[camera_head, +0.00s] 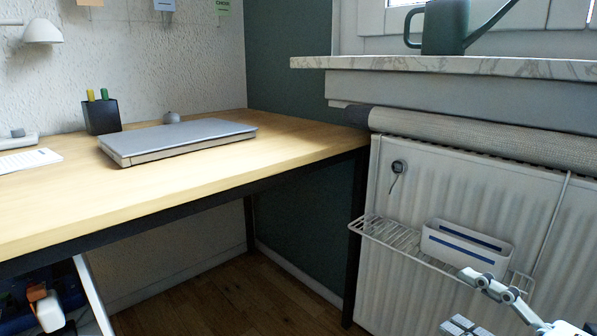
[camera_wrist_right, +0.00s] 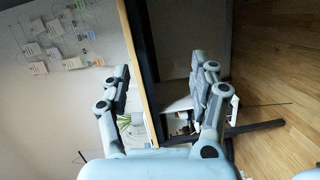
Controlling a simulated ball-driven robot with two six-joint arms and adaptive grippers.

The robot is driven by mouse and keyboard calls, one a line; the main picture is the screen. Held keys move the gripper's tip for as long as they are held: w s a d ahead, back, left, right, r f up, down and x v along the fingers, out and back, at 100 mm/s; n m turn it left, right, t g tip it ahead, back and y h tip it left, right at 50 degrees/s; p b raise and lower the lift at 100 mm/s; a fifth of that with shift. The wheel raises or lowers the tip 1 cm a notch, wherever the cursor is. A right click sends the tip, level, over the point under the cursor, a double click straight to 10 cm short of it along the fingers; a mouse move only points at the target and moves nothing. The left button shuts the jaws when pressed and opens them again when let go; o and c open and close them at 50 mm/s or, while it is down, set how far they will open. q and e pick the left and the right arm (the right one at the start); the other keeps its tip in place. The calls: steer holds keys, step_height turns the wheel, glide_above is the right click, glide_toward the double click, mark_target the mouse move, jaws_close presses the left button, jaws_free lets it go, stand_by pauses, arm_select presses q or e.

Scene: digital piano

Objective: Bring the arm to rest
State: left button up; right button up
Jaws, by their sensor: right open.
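My right gripper (camera_head: 466,300) shows only in part at the lower right corner of the head view, in front of the radiator. In the right wrist view its two fingers (camera_wrist_right: 161,72) stand well apart, with nothing held between them. The dark table leg and the wooden table edge (camera_wrist_right: 134,55) appear behind the fingers there. My left gripper is in neither view.
A wooden desk (camera_head: 60,205) carries a flat silver slab (camera_head: 180,137) and a black pen cup (camera_head: 101,116). A white radiator (camera_head: 400,255) bears a wire rack (camera_head: 385,238) with a white box (camera_head: 465,248). A watering can (camera_head: 444,28) stands on the sill. Wooden floor (camera_wrist_right: 270,70) lies open at right.

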steer(key=s+d+f+m+g+h, duration=0.2)
steer(key=s+d+f+m+h, duration=0.25)
steer(key=f+m, duration=0.35)
steer(key=s+d+f+m+g+h, duration=0.35)
steer(key=f+m+h, duration=0.25)
steer(key=f+m, duration=0.2)
steer(key=s+a+f+m+g+y+p, duration=0.1)
steer(key=s+f+m+g+p, duration=0.3)
steer(key=s+f, duration=0.5)
steer(key=s+f+m+g+y+p, duration=0.15)
steer(key=s+f+g+p, duration=0.35)
steer(key=s, duration=0.7)
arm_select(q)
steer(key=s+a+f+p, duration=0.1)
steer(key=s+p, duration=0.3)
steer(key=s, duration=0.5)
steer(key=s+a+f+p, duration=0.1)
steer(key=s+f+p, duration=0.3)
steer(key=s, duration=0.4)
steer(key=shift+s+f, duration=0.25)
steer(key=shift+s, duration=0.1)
arm_select(e)
steer(key=s+h, duration=0.1)
steer(key=s, duration=1.2)
steer(key=shift+f, duration=0.45)
